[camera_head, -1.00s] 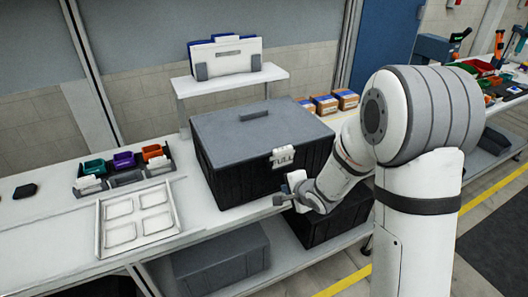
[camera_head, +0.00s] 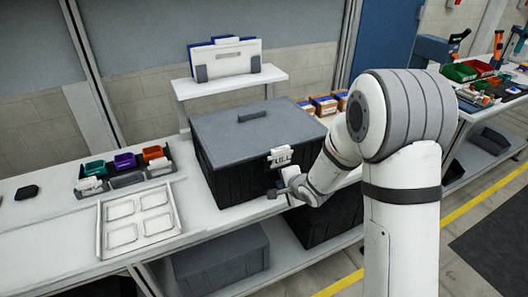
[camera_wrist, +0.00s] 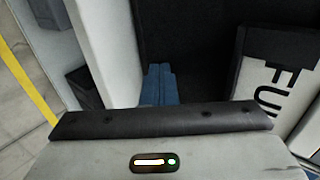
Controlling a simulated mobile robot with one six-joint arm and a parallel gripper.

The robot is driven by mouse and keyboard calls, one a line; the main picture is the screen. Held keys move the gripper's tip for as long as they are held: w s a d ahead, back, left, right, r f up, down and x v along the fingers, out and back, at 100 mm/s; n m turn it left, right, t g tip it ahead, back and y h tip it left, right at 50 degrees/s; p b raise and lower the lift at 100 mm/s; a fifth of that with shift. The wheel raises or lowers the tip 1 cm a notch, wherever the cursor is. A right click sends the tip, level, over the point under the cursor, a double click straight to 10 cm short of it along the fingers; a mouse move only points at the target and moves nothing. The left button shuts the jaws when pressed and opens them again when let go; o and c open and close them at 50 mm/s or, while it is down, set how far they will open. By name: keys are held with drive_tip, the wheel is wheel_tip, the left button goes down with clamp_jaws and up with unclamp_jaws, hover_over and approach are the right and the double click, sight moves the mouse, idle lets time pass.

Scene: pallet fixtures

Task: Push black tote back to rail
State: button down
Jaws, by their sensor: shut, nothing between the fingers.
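The black tote (camera_head: 235,178) with a grey lid (camera_head: 250,130) stands on the white bench and overhangs or sits close to its front edge. A white label with dark letters (camera_head: 280,157) is on its front; it also shows in the wrist view (camera_wrist: 275,85). My gripper (camera_head: 275,193) is low in front of the tote's front face, below the label. In the wrist view its blue fingers (camera_wrist: 159,85) are together and empty, pointing at the dark tote wall (camera_wrist: 195,45). I cannot tell whether the tips touch it. I cannot make out the rail behind the tote.
A white riser (camera_head: 240,83) with a folder holder stands behind the tote. Small cartons (camera_head: 325,105) sit behind it to the right. A tray (camera_head: 138,220) and coloured bins (camera_head: 125,162) lie to the left. Dark bins stand on the lower shelf (camera_head: 222,262).

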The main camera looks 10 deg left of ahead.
drive_tip(key=shift+w+a+p, duration=1)
drive_tip(key=shift+w+a, duration=0.15)
drive_tip(key=shift+w, duration=0.55)
drive_tip(key=shift+w+a+p, duration=0.95)
drive_tip(key=shift+w+a, duration=0.25)
drive_tip(key=shift+w, duration=0.45)
drive_tip(key=shift+w+a+p, duration=1)
drive_tip(key=shift+w+a, duration=0.15)
drive_tip(key=shift+w, duration=0.55)
drive_tip(key=shift+w+a, duration=0.1)
drive_tip(key=shift+w, duration=0.1)
drive_tip(key=shift+s+d, duration=0.55)
drive_tip(key=shift+s, duration=0.3)
drive_tip(key=shift+s+d, duration=0.6)
drive_tip(key=shift+s, duration=0.2)
drive_tip(key=shift+s+d, duration=0.55)
drive_tip(key=shift+s, duration=0.3)
